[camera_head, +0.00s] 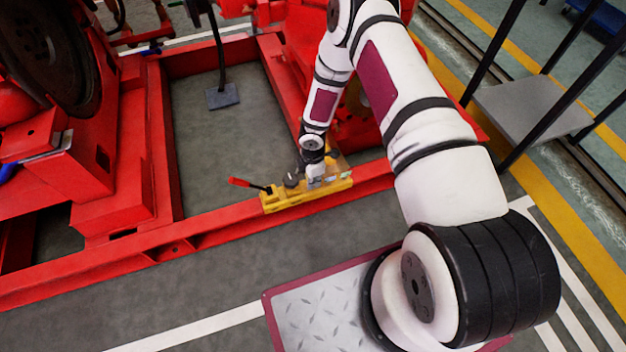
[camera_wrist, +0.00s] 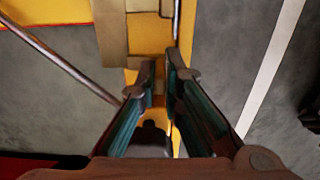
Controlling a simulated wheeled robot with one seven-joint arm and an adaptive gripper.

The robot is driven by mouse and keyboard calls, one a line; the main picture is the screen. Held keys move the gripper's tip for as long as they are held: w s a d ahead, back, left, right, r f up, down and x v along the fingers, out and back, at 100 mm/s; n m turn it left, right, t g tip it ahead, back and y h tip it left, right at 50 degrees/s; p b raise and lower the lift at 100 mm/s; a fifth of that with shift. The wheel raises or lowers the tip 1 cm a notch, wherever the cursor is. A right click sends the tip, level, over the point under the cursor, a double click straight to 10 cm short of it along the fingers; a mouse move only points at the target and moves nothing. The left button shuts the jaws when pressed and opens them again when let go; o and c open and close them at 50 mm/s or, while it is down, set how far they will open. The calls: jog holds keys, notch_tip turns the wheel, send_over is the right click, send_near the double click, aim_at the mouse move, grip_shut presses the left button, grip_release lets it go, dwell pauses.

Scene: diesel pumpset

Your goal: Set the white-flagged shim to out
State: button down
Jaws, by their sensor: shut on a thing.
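A yellow fixture (camera_head: 285,200) is mounted on the red frame rail, below the end of my arm. It also shows in the wrist view (camera_wrist: 150,35), with a tan block (camera_wrist: 112,40) on its left part. My gripper (camera_wrist: 160,78) is down at the fixture, its two fingers close together and shut on a small tan piece between the tips. The fingers hide most of this piece. I cannot make out a white flag for certain, nor tell the shim's position. In the head view my gripper (camera_head: 314,174) is small and partly blends with the fixture.
A lever with a red handle (camera_head: 240,182) sticks out left of the fixture, beside a dark round knob (camera_head: 291,180). The red rail (camera_head: 215,225) runs along both sides. A pedal-like plate (camera_head: 222,96) stands inside the frame.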

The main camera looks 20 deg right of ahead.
jog(key=c, duration=1.7)
grip_release()
notch_tip(320, 180, up, 12)
jog(key=shift+r, duration=0.1)
